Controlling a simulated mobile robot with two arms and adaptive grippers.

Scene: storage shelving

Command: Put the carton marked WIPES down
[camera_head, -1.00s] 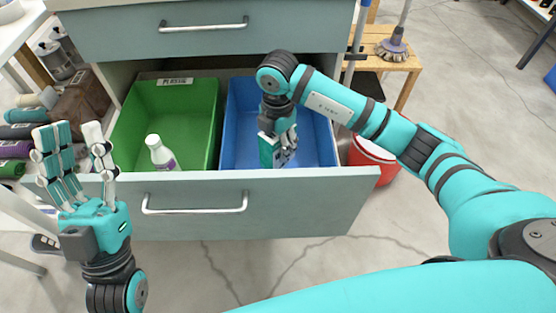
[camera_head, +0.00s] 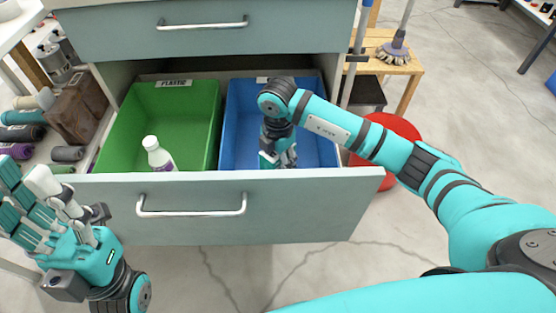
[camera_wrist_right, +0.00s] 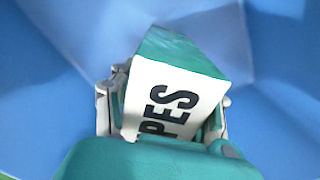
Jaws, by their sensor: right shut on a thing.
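The carton marked WIPES (camera_wrist_right: 172,103) has a white face and a teal side; in the right wrist view the letters "PES" show and the rest is hidden. My right gripper (camera_head: 279,158) is shut on it, with a finger along each side. The gripper and carton are down inside the blue bin (camera_head: 318,110) in the open drawer. In the head view the carton is mostly hidden by the gripper and the drawer front. I cannot tell whether it touches the bin floor. My left gripper (camera_head: 42,197) is open and empty, left of the drawer front.
A green bin (camera_head: 190,110) labelled PLASTIC sits left of the blue one, with a white bottle (camera_head: 158,155) in it. The drawer front (camera_head: 300,205) stands before both bins. A red container (camera_head: 388,135) is right of the drawer. Shelves with rolls are at left.

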